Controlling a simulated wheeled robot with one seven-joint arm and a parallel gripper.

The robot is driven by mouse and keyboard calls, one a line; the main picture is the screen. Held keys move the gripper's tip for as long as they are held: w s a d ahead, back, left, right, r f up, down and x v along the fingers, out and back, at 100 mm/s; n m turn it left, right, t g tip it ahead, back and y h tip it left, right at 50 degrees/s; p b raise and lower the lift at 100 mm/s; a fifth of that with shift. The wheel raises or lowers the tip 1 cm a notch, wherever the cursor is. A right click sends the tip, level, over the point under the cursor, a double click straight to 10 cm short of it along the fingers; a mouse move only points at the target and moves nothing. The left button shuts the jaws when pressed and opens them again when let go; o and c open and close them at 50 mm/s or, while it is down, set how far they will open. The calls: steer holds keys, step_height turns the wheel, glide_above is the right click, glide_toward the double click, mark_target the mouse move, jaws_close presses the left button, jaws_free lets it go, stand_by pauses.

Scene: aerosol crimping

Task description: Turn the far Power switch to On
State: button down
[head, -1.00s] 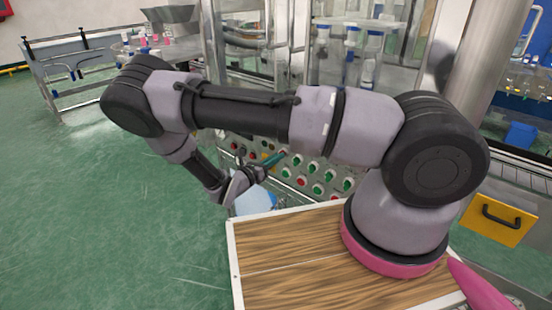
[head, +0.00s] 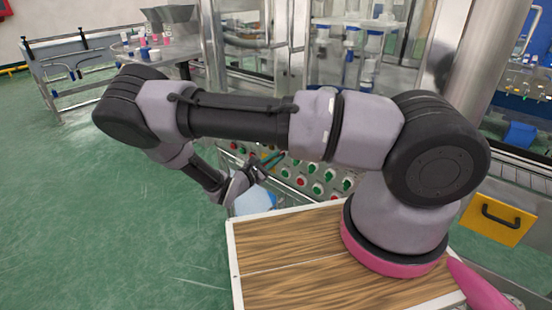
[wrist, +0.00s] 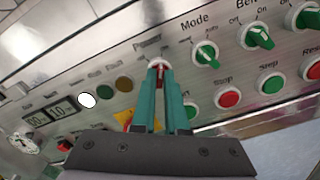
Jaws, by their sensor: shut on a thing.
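The Power switch (wrist: 158,63) is a knob with a pale ring and a red handle, below the "Power" label in the wrist view. My gripper (wrist: 160,78) has its two teal fingers shut on the red handle, which they partly hide. The On and Off marks around this switch are too small to read clearly. In the head view my gripper (head: 270,162) reaches the control panel (head: 318,174), and the switch cannot be made out there.
Right of the Power switch are the green Mode switch (wrist: 206,54) and another green switch (wrist: 257,36). Below them sit a red Stop button (wrist: 227,98) and a green button (wrist: 271,87). To the left are several lamps and small displays (wrist: 62,106).

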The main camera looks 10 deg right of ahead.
steer(key=shift+m, duration=0.3)
steer(key=c, duration=0.9)
jaws_free()
steer(key=shift+c, duration=0.2)
steer(key=v, duration=1.1)
steer(key=shift+w+d, duration=0.1)
